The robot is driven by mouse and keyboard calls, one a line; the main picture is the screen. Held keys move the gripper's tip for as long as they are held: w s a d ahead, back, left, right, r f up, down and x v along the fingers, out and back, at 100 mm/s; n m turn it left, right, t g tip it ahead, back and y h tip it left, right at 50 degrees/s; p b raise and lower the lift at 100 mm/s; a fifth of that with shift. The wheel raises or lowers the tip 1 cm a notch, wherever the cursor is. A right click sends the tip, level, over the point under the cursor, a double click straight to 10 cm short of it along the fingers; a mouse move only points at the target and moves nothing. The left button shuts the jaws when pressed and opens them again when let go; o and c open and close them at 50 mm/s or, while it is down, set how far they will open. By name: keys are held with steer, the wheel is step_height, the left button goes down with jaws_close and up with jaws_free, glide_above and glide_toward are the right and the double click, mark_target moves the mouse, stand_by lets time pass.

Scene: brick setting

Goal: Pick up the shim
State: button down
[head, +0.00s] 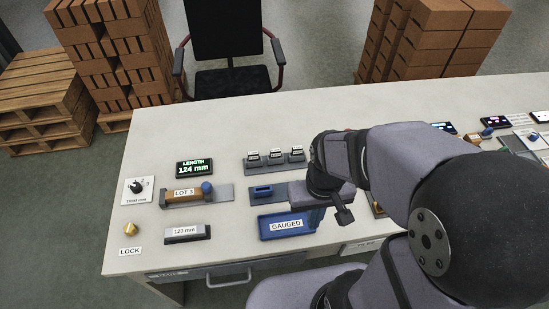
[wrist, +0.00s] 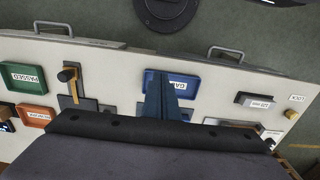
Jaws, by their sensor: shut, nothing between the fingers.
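No part in view is labelled as a shim, and I cannot tell which one it is. Several small labelled pieces stand in a row on a dark rack (head: 250,172) at the back. In front of it is a grey plate with a blue slotted block (head: 262,190). A blue tray marked GAUGED (head: 286,225) lies at the front; it also shows in the wrist view (wrist: 190,80). My gripper (head: 316,218) is shut and empty, over the right end of this tray. In the wrist view its fingers (wrist: 161,78) overlap the tray. My arm hides the table right of it.
Left are a LENGTH display reading 124 mm (head: 195,168), a brick marked LOT 3 (head: 182,195), a 120 mm block (head: 187,233), a dial (head: 137,189) and a brass knob (head: 130,229). The wrist view shows a green PASSED tray (wrist: 24,77) and an orange tray (wrist: 36,115).

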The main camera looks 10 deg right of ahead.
stand_by(0.3)
steer(key=c, duration=1.3)
jaws_free()
steer(key=shift+f, duration=0.1)
